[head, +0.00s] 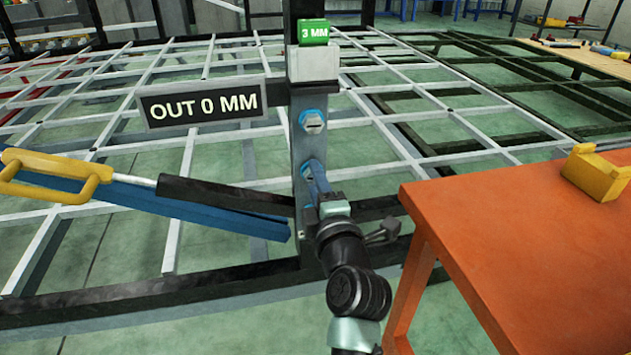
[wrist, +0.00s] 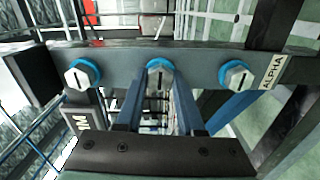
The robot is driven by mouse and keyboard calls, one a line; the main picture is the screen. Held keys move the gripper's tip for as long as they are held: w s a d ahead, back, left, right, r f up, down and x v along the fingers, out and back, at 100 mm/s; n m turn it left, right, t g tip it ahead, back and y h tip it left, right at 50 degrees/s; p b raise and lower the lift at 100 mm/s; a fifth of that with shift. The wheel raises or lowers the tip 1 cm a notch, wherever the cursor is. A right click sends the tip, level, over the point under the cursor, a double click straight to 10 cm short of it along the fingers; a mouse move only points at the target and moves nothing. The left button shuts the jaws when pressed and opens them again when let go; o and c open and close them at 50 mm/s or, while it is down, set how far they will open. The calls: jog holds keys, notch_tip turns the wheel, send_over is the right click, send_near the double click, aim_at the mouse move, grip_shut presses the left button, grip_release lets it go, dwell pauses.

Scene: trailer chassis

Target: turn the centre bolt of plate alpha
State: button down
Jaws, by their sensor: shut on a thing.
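Plate alpha (head: 300,140) is a grey upright plate on the dark post. In the wrist view plate alpha (wrist: 205,65) lies crosswise, with an ALPHA label (wrist: 272,72) at its right end. Three bolts with blue washers sit in it: a left bolt (wrist: 81,76), the centre bolt (wrist: 160,70) and a right bolt (wrist: 236,75). My gripper (wrist: 161,82) has its two blue fingers on either side of the centre bolt and is shut on it. In the head view my gripper (head: 317,183) covers part of the centre bolt (head: 308,165); the lowest bolt is hidden.
A blue bar with a yellow handle (head: 55,175) reaches in from the left. An orange table (head: 520,225) stands close on the right. The chassis grid (head: 200,60) spreads behind.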

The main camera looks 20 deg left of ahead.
jog(key=n+p, duration=0.4)
jog(key=n, duration=0.4)
jog(key=n+p, duration=0.5)
jog(key=n, duration=0.3)
jog(key=n+p, duration=0.5)
jog(key=n, duration=0.4)
jog(key=shift+d+f, duration=0.15)
jog(key=shift+f, duration=0.15)
dwell(1.8)
dwell(0.3)
